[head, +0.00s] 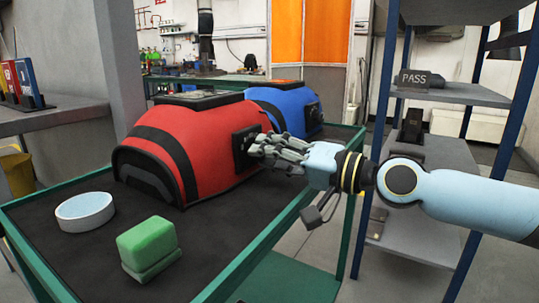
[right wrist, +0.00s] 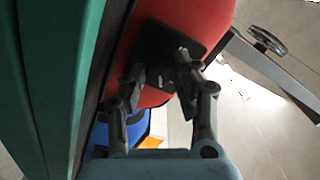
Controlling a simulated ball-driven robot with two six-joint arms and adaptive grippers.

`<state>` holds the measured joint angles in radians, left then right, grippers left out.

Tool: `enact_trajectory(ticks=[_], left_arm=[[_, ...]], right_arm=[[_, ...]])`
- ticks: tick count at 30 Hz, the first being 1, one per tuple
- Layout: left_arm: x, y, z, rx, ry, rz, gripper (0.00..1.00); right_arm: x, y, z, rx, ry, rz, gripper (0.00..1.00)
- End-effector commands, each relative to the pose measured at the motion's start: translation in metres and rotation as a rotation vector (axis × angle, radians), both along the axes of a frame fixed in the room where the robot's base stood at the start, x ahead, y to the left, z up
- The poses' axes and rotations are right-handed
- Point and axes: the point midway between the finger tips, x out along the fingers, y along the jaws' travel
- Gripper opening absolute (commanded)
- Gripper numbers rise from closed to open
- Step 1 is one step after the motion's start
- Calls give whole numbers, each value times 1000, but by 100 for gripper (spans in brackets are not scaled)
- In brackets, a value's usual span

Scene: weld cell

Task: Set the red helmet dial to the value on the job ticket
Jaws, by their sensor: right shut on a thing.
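The red helmet (head: 212,136) with black bands lies on the dark top of a green-framed cart. A black dial plate (head: 240,142) sits on its right side; it also shows in the right wrist view (right wrist: 158,48). My right gripper (head: 257,144) reaches in from the right, its fingertips at this plate. In the right wrist view the fingers (right wrist: 158,82) close in on the dial, and I take the gripper as shut on it. The dial's marks and setting are hidden or too small to read. I cannot make out a job ticket. My left gripper is out of view.
A blue helmet (head: 284,106) stands right behind the red one. A white round dish (head: 85,213) and a green block (head: 147,248) lie on the cart top (head: 104,262) in front.

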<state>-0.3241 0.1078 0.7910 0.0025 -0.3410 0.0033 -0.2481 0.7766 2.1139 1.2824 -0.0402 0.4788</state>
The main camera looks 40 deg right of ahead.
Motion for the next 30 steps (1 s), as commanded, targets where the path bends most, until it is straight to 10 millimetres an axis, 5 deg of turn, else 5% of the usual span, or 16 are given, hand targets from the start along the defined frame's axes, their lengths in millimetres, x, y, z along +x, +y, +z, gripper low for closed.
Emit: enact_trajectory(ticks=[14,15,20,30], left_arm=[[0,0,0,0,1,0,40],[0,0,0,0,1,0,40],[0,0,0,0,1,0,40],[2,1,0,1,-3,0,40]], right_arm=[[0,0,0,14,7,-1,0],[0,0,0,14,7,-1,31],[0,0,0,14,7,-1,52],[-2,-1,-1,11,7,0,53]])
